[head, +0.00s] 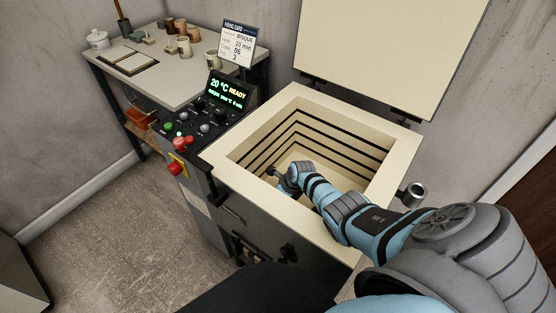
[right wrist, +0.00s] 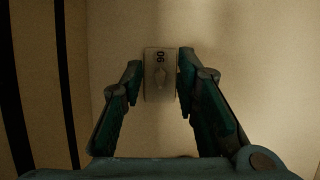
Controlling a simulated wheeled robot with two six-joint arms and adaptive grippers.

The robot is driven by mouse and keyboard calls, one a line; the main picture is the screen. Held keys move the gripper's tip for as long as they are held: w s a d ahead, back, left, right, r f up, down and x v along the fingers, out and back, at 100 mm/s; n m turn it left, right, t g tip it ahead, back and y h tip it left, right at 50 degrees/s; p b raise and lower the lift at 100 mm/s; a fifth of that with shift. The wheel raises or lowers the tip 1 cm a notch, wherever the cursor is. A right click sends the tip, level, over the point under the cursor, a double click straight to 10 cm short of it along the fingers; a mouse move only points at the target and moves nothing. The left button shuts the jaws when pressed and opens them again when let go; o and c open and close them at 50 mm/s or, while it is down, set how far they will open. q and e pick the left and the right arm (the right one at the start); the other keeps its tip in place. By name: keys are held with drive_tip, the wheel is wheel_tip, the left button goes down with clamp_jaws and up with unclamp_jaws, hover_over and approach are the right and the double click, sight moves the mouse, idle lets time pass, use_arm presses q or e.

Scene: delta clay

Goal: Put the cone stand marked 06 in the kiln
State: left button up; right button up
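The kiln (head: 222,157) stands open, with its lid (head: 385,50) raised at the back. My right arm reaches over the rim into the chamber, and its gripper is mostly hidden there in the head view. In the right wrist view the cone stand (right wrist: 160,90), a small pale block marked 06, sits on a pale surface that looks like the kiln floor. My right gripper (right wrist: 159,68) is open, one finger on each side of the stand, with a small gap showing on both sides. My left gripper is not in view.
A control panel (head: 190,125) with buttons and a display (head: 229,92) reading 20 °C READY adjoins the kiln's left. A worktable (head: 180,90) behind holds cups, a lidded jar and a firing card (head: 238,43). Grooved kiln walls surround my right gripper.

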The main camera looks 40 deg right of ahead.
drive_tip(key=shift+r+p, duration=0.35)
drive_tip(key=shift+r, duration=0.1)
drive_tip(key=p+v, duration=0.8)
drive_tip(key=v, duration=0.3)
drive_tip(key=shift+r, duration=0.25)
drive_tip(key=shift+s, duration=0.15)
